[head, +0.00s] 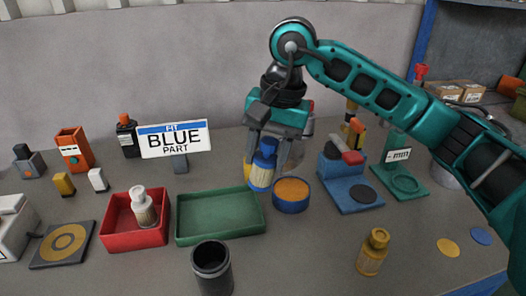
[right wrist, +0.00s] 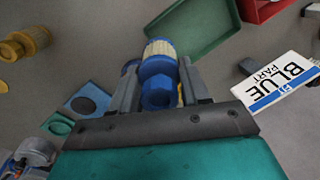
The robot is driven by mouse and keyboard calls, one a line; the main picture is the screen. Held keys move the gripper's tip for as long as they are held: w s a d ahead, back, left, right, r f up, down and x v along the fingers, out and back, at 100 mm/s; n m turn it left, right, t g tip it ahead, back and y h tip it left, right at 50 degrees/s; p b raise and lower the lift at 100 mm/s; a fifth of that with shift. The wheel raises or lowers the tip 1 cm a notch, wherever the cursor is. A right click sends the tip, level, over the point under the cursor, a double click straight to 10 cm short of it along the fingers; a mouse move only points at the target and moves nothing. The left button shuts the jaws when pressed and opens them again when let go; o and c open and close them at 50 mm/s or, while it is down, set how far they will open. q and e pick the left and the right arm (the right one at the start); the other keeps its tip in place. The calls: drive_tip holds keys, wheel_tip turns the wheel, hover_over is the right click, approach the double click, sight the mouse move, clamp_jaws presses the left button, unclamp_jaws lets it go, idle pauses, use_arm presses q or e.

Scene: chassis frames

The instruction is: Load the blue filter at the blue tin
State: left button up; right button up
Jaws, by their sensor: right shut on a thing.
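The blue filter (head: 263,172) has blue ends and a pale ribbed body. My right gripper (head: 266,158) is shut on it and holds it upright, just left of the blue tin. It also shows between the fingers in the right wrist view (right wrist: 159,72). The blue tin (head: 291,203) is round, with an orange inside, and stands on the table right of the green tray. In the right wrist view it is mostly hidden behind the filter. I cannot tell whether the filter's lower end touches the table. A sign (head: 174,139) reads "FIT BLUE PART". My left gripper is out of view.
An empty green tray (head: 218,238) and a red tray (head: 119,239) holding a white-topped filter lie to the left. A dark cup (head: 212,270) and a yellow filter (head: 372,252) stand in front. A blue fixture (head: 352,197) is at right. Bare table lies before the tin.

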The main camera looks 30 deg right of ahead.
drive_tip(key=d+f+m+t, duration=0.1)
drive_tip(key=d+f+m, duration=0.1)
drive_tip(key=d+m, duration=0.1)
drive_tip(key=w+d+f+m+t+b, duration=0.1)
drive_tip(key=d+f+m, duration=0.1)
drive_tip(key=d, duration=0.1)
drive_tip(key=w+d+f+m, duration=0.1)
drive_tip(key=d+f+m, duration=0.1)
drive_tip(key=d+m, duration=0.1)
drive_tip(key=shift+w+d+f+m+t+h, duration=0.15)
drive_tip(key=shift+d+f+m+t+h, duration=0.2)
drive_tip(key=shift+d+t+h, duration=0.1)
drive_tip(key=shift+f+b, duration=0.4)
drive_tip(key=shift+f, duration=0.2)
idle(0.8)
drive_tip(key=shift+f+b, duration=0.6)
drive_tip(key=shift+b, duration=0.1)
idle(1.3)
drive_tip(key=shift+r, duration=0.1)
